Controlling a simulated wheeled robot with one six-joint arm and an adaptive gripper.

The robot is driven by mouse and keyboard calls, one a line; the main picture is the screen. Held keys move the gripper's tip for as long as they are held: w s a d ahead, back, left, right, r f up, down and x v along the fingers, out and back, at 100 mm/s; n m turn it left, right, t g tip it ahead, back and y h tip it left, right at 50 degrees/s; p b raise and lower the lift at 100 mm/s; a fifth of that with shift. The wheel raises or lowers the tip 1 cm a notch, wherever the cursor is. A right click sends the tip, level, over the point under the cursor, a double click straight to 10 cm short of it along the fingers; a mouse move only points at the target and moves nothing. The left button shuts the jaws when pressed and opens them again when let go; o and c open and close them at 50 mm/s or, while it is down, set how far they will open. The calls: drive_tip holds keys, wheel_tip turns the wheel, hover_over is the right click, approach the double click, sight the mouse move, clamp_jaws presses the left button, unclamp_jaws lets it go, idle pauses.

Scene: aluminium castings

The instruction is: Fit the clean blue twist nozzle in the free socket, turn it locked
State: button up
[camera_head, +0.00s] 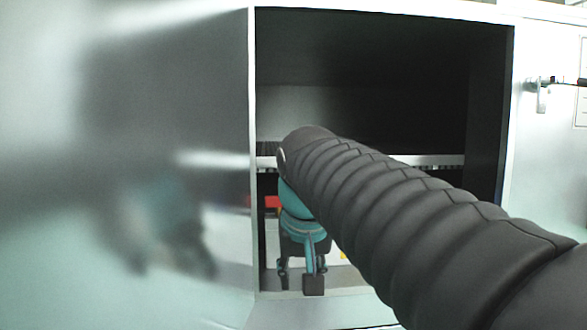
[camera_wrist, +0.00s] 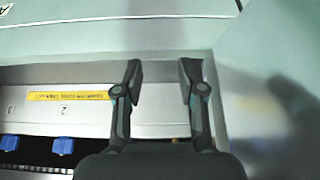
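My gripper (camera_head: 298,276) is at the lower left of the cabinet opening in the head view, pointing down near the front sill. In the wrist view my gripper (camera_wrist: 162,76) is open, its two dark fingers apart with nothing between them. Two blue parts, which look like nozzles, show at the lower left of the wrist view: one (camera_wrist: 62,146) below the number 2 and one (camera_wrist: 9,143) below the number 3. Both lie left of my fingers. I cannot tell whether either is clean or locked. No free socket can be made out; my gripper hides the area below it.
The cabinet (camera_head: 383,10) has a slatted shelf edge (camera_head: 430,160) across its opening and a wall close to my gripper's left. A pale numbered strip (camera_wrist: 85,118) bears a yellow label (camera_wrist: 70,97). A red object (camera_head: 272,202) shows behind my gripper. A handle (camera_head: 541,97) is at right.

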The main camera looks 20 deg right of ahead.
drive_tip(key=w+d+r+m+g+h, duration=0.1)
drive_tip(key=w+d+r+m, duration=0.2)
drive_tip(key=w+d+r, duration=0.2)
drive_tip(key=w+d+r+m, duration=0.3)
drive_tip(key=w+d+r, duration=0.1)
drive_tip(key=w+r, duration=0.4)
drive_tip(key=shift+d+r+m+g+h, duration=0.3)
drive_tip(key=shift+d+r+g+h, duration=0.1)
drive_tip(key=shift+r, duration=0.45)
drive_tip(key=shift+x, duration=3.65)
drive_tip(key=shift+w+r, duration=0.1)
clamp_jaws()
